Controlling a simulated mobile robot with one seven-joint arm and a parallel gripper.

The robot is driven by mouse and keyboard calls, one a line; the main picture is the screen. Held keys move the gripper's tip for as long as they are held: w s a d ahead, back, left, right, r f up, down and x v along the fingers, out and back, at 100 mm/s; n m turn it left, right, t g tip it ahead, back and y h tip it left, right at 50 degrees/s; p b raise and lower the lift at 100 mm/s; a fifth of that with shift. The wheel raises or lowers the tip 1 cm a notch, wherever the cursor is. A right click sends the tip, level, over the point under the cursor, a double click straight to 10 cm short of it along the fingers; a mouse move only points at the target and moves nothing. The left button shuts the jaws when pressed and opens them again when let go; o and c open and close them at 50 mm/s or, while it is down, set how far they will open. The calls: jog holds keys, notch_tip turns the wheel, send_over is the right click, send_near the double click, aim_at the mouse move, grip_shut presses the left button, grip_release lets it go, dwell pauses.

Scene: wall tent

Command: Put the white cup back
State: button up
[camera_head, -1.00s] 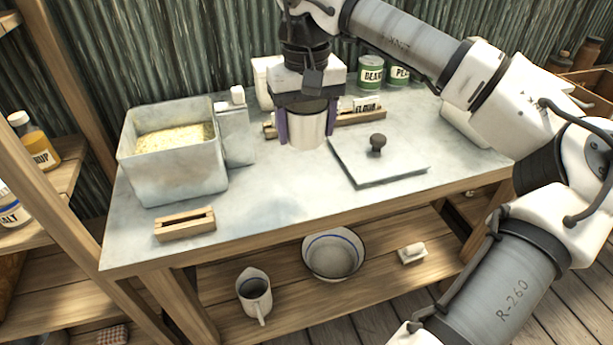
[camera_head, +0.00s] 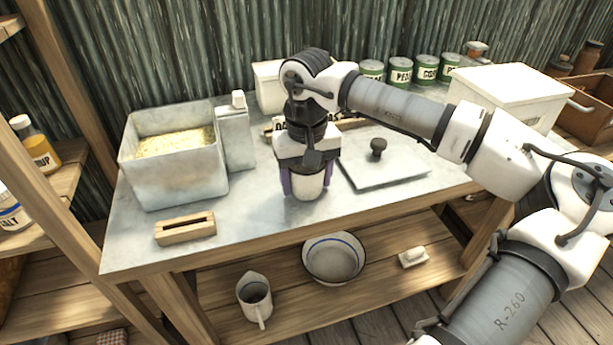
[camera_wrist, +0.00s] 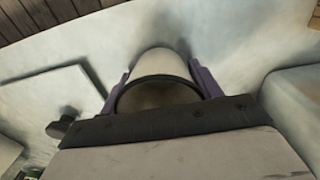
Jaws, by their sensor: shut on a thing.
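The white cup (camera_head: 307,186) is upright between the purple fingers of my gripper (camera_head: 306,182), over the front middle of the metal-topped table (camera_head: 250,218). My gripper points down and is shut on the cup's sides. In the wrist view the cup (camera_wrist: 162,65) shows between the two fingers (camera_wrist: 160,88), its dark rim towards the camera. I cannot tell whether its base touches the tabletop.
A metal bin of yellowish grain (camera_head: 175,170) and a slotted wooden block (camera_head: 185,228) are on the left. A flat lid with a dark knob (camera_head: 385,168) lies close on the right. Green tins (camera_head: 400,72) stand behind. A bowl (camera_head: 333,259) and a jug (camera_head: 254,296) are on the lower shelf.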

jog(key=shift+f, duration=0.15)
jog(key=o, duration=1.1)
notch_tip(320, 180, up, 12)
jog(key=shift+r, duration=0.2)
